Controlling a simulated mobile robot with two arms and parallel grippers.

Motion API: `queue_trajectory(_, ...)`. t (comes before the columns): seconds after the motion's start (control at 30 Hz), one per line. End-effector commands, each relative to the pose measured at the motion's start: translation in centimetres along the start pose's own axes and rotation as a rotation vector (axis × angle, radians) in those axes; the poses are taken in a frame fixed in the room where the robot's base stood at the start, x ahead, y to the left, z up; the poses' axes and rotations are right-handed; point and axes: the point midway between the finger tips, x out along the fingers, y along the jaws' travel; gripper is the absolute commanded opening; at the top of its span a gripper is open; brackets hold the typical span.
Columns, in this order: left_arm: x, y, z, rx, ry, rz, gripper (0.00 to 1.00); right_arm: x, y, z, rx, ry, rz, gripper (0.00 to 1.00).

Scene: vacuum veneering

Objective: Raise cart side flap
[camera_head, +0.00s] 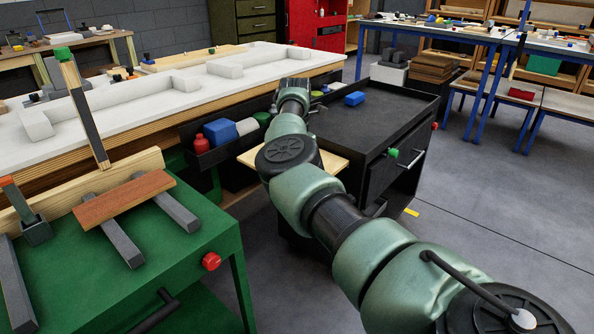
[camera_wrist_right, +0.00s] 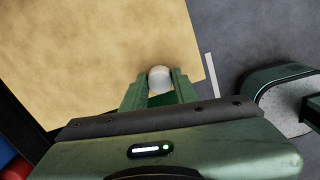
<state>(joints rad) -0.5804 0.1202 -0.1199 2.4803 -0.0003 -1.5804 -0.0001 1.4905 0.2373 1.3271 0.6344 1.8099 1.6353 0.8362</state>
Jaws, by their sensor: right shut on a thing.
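The black cart (camera_head: 372,122) stands in the middle of the head view. Its pale wooden side flap (camera_head: 332,163) juts out at the cart's near left side, partly hidden behind my right arm. It looks roughly level, but its exact angle is hard to tell. The flap (camera_wrist_right: 90,50) fills the upper left of the right wrist view. There my right gripper (camera_wrist_right: 160,88) is shut on a rounded white-grey knob (camera_wrist_right: 160,75) near the flap's edge. In the head view my arm hides this grip. My left gripper is in neither view.
The green bench (camera_head: 130,270) with wooden pieces is at the left front. A long white-topped table (camera_head: 170,95) runs behind. A blue item (camera_head: 354,98) lies on the cart. Floor at right is clear.

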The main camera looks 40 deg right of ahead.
Motion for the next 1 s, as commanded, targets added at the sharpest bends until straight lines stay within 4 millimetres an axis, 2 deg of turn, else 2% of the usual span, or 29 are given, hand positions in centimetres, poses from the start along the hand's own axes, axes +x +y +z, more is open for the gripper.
queue_trajectory(0.03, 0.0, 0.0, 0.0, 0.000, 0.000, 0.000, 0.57, -0.1, 0.1, 0.2, 0.002, -0.005, 0.005, 0.37)
queue_trajectory(0.1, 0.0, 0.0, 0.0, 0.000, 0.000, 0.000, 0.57, -0.1, 0.1, 0.2, 0.002, -0.005, 0.004, 0.50)
queue_trajectory(0.47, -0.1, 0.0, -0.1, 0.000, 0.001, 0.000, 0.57, -0.6, 0.1, 0.1, 0.001, -0.003, 0.003, 0.50)
queue_trajectory(0.67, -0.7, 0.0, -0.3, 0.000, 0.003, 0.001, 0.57, -3.7, 0.1, 0.1, 0.001, -0.003, 0.006, 0.50)
queue_trajectory(0.8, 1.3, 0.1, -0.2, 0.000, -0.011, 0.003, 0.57, -6.1, 0.1, 0.1, 0.001, -0.003, 0.005, 0.50)
queue_trajectory(1.0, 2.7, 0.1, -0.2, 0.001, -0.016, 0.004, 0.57, -7.8, 0.0, 0.2, 0.002, -0.003, 0.003, 0.50)
